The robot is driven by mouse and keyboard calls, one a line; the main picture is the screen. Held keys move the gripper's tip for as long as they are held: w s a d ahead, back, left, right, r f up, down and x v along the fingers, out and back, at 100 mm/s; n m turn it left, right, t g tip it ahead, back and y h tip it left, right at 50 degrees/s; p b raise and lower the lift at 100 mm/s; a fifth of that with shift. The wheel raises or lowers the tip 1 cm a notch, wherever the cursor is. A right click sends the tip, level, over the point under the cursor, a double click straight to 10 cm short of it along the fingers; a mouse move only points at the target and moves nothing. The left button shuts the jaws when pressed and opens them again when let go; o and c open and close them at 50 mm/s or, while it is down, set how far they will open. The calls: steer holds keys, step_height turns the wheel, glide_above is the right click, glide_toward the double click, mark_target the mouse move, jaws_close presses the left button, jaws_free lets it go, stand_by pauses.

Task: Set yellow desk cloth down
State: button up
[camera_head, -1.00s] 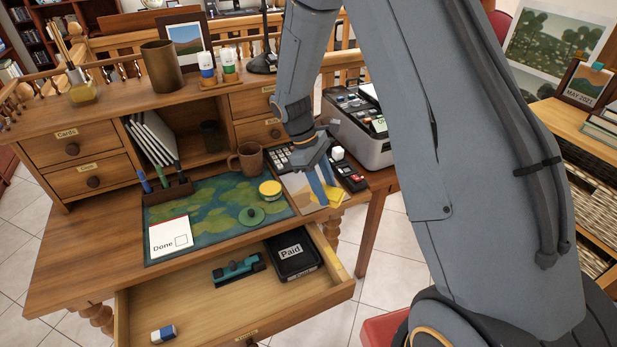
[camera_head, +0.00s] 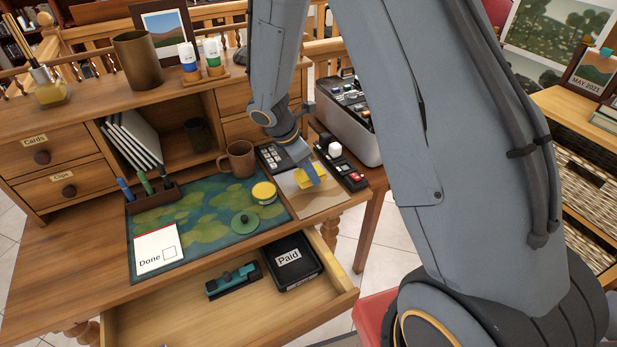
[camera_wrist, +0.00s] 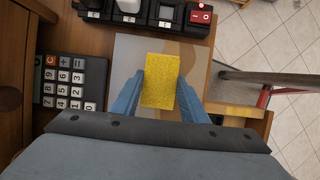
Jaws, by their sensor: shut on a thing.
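The yellow desk cloth (camera_wrist: 160,80) is a small flat yellow rectangle between the two blue fingers of my gripper (camera_wrist: 163,97) in the wrist view. In the head view the cloth (camera_head: 313,175) shows beside the blue fingertips of my gripper (camera_head: 311,177). My gripper is shut on it, pointing down over a grey and tan sheet (camera_wrist: 196,60) at the right end of the desk. I cannot tell whether the cloth touches the sheet.
A calculator (camera_wrist: 73,82) lies left of the sheet and a black device with a red switch (camera_wrist: 201,17) lies beyond it. A mug (camera_head: 238,160), a yellow tin (camera_head: 264,192) and a green lid (camera_head: 245,221) are nearby. The open drawer (camera_head: 215,318) sticks out below.

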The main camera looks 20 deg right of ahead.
mark_target(305, 174)
steer(key=shift+f, duration=1.5)
steer(key=shift+f, duration=0.1)
steer(key=o, duration=1.1)
steer(key=w+b+v, duration=0.1)
steer(key=b+v, duration=0.1)
steer(key=v, duration=1)
steer(key=s+d+r+m+y, duration=0.1)
steer(key=s+d+m+y, duration=0.1)
steer(key=s+m, duration=0.7)
steer(key=s+d+r+m+y, duration=0.2)
steer(key=s+d+m, duration=0.1)
steer(key=s+m, duration=0.7)
steer(key=shift+s+m+y, duration=0.3)
steer(key=shift+s+m, duration=0.05)
steer(key=shift+m, duration=0.25)
